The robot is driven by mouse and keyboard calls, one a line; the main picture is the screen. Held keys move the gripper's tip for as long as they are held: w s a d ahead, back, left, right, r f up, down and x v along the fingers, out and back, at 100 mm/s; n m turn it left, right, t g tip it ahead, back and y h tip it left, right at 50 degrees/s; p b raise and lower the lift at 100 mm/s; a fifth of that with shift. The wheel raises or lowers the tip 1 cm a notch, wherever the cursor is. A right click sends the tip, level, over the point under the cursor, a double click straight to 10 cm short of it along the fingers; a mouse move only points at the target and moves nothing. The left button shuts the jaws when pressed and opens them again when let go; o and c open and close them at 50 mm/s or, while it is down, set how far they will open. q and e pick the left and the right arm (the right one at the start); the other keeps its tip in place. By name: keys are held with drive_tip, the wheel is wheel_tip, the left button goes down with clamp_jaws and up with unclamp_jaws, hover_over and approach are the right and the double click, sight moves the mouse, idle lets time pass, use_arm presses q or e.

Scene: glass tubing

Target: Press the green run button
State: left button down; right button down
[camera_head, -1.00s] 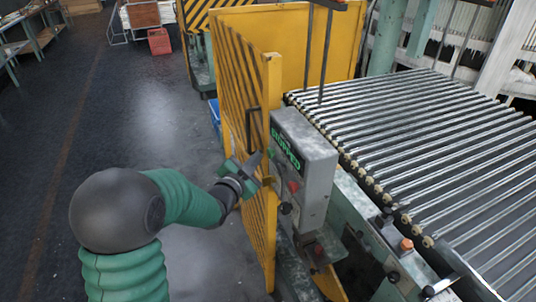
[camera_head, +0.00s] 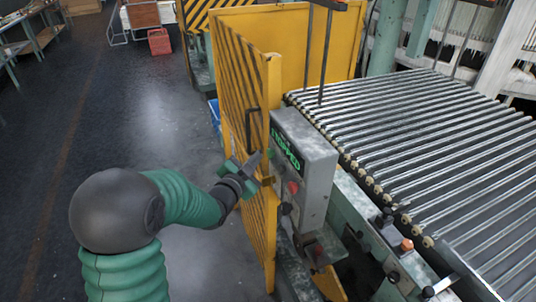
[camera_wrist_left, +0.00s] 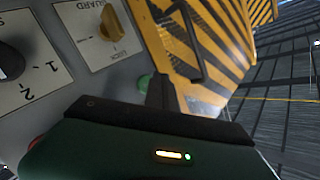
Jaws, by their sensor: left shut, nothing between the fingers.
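The green button (camera_wrist_left: 146,82) shows in the left wrist view on the edge of a grey control panel (camera_wrist_left: 75,60), partly covered by my finger. In the head view the grey control box (camera_head: 318,170) has a green-lit display (camera_head: 286,148) that reads "STOPPED". My left gripper (camera_head: 262,166) is shut and empty, in front of the box's left face. In the left wrist view its fingertips (camera_wrist_left: 160,88) are right beside the green button; I cannot tell whether they touch it. My right gripper is not in view.
A red button (camera_head: 293,187) sits on the box. A yellow selector (camera_wrist_left: 115,20) and a black dial (camera_wrist_left: 10,62) are on the panel. A yellow guard gate (camera_head: 262,225) stands close by my gripper. The roller conveyor (camera_head: 430,150) is at the right. Open floor lies left.

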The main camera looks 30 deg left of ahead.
use_arm(q)
drive_tip(key=shift+w+d, duration=0.1)
idle(0.6)
drive_tip(key=shift+w+d+r, duration=0.1)
drive_tip(key=shift+w+d, duration=0.1)
drive_tip(key=shift+d, duration=0.05)
